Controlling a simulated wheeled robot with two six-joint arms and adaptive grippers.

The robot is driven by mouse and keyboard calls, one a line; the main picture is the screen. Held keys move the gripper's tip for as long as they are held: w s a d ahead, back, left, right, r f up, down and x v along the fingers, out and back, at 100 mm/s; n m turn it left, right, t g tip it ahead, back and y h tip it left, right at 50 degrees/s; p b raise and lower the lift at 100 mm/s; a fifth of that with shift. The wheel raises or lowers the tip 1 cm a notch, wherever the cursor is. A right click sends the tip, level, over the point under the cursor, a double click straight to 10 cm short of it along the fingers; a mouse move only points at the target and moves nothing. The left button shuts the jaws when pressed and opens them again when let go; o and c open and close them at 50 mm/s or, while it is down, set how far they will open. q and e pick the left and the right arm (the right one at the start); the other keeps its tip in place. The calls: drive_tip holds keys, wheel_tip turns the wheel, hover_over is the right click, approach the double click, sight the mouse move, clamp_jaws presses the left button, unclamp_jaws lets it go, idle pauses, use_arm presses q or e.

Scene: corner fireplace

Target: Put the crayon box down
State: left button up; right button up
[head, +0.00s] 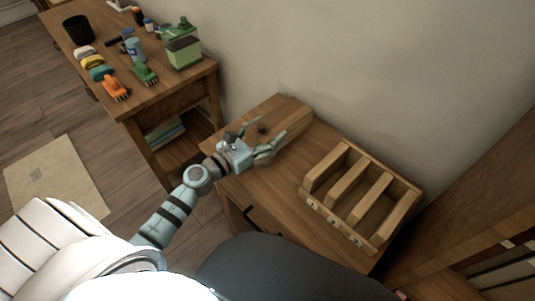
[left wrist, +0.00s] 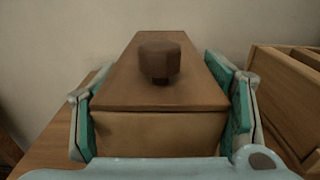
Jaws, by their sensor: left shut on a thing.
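The crayon box (head: 287,109) looks like a long wooden box with a dark knob on its lid. It is at the back left of the wooden cabinet top, near the wall. My left gripper (head: 264,134) is shut on it. In the left wrist view the box (left wrist: 158,132) sits upright between the two teal-padded fingers of the gripper (left wrist: 162,95), one on each side. I cannot tell whether its underside touches the cabinet top (head: 262,190). My right gripper is not in view.
A wooden organizer (head: 345,190) with several slots stands to the right on the same top; its side shows at the right in the left wrist view. A desk (head: 150,105) with toys, a black cup (head: 78,30) and a green box (head: 184,54) stands to the left.

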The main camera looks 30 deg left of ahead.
use_arm(q)
wheel_tip(320, 180, down, 4)
drive_tip(key=b, duration=0.3)
drive_tip(key=shift+f, duration=0.2)
drive_tip(key=shift+r, duration=0.15)
drive_tip(key=o, duration=1.3)
drive_tip(key=shift+o, duration=0.2)
drive_tip(key=shift+s, duration=0.1)
